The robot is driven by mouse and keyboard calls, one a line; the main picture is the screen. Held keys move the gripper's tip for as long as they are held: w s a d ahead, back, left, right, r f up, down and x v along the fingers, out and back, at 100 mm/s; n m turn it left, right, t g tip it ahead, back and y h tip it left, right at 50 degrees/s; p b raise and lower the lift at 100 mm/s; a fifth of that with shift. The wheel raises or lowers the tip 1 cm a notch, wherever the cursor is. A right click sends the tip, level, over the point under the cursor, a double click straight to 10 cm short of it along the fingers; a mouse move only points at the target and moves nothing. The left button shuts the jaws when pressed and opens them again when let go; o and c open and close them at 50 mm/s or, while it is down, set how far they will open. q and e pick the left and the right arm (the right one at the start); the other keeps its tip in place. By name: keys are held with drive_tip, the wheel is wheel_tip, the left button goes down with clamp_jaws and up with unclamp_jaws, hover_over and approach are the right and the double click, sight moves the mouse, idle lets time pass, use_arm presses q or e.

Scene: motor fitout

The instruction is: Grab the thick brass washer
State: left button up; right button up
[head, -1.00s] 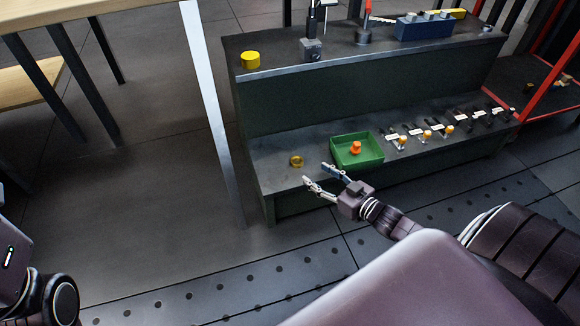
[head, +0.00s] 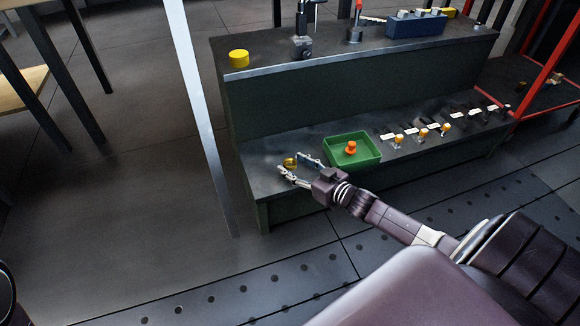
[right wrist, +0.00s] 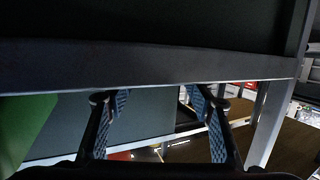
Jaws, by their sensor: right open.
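The thick brass washer (head: 290,164) lies on the lower shelf, left of the green tray, in the head view. My right gripper (head: 288,161) is open, with its two fingertips on either side of the washer in the picture. I cannot tell whether they touch it or are at its height. In the right wrist view the open fingers (right wrist: 155,98) show with a wide gap between them; the washer cannot be made out there. My left gripper is not in view.
The green tray (head: 374,157) holds an orange part (head: 350,148) just right of the gripper. Several small labelled parts line the lower shelf at right. The shelf left of the washer is bare.

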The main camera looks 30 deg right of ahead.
drive_tip(key=shift+c, duration=0.7)
drive_tip(key=c, duration=1.2)
drive_tip(key=shift+r, duration=0.1)
